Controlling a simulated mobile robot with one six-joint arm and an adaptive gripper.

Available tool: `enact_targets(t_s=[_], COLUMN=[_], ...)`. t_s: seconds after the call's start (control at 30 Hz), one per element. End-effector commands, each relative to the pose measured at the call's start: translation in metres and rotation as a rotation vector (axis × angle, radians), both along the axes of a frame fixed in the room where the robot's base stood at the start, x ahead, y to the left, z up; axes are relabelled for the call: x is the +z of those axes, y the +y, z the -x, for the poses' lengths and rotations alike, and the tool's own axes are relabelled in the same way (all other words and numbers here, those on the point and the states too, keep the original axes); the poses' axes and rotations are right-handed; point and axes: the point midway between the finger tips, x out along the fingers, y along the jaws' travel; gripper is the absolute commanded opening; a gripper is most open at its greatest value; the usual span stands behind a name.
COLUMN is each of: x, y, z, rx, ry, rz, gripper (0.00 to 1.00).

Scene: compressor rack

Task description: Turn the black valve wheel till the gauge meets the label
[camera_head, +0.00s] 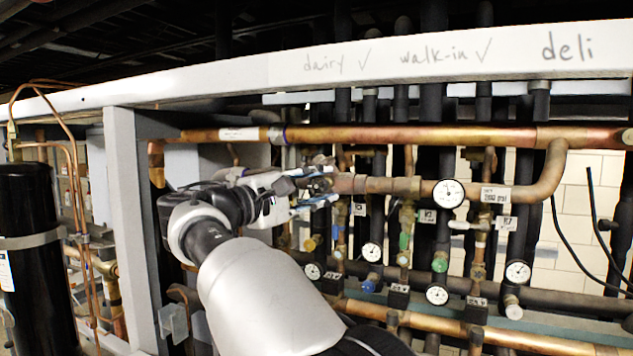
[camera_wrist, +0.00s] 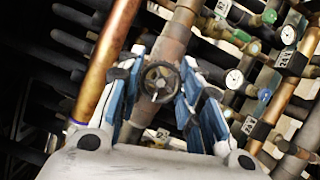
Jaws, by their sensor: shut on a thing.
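The black valve wheel (camera_wrist: 160,83) sits on a copper pipe in the wrist view, a round rim with spokes. My gripper (camera_wrist: 162,76) has one blue-padded finger on each side of it and is shut on the wheel. In the head view my gripper (camera_head: 318,186) is at the left end of the middle copper pipe, and fingers largely hide the wheel there. The large white gauge (camera_head: 449,193) is right of my gripper on the same pipe. Its dark needle is too small to read surely. The white label (camera_head: 496,194) beside it bears a set pressure in PSI, its digits blurred.
A thick copper pipe (camera_head: 400,136) runs just above my gripper. A grey upright post (camera_head: 130,220) stands to the left. Small gauges (camera_head: 372,252) and valves crowd the space below. A white beam (camera_head: 450,58) with handwriting crosses the top.

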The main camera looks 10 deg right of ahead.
Motion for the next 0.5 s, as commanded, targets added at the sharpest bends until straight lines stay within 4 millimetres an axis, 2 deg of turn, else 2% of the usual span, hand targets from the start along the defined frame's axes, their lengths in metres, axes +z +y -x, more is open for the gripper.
enact_targets(t_s=[0.5], x=[0.0004], y=[0.0001], z=[-0.0001], rx=[0.001], ry=[-0.058], rz=[-0.086], gripper=[0.09])
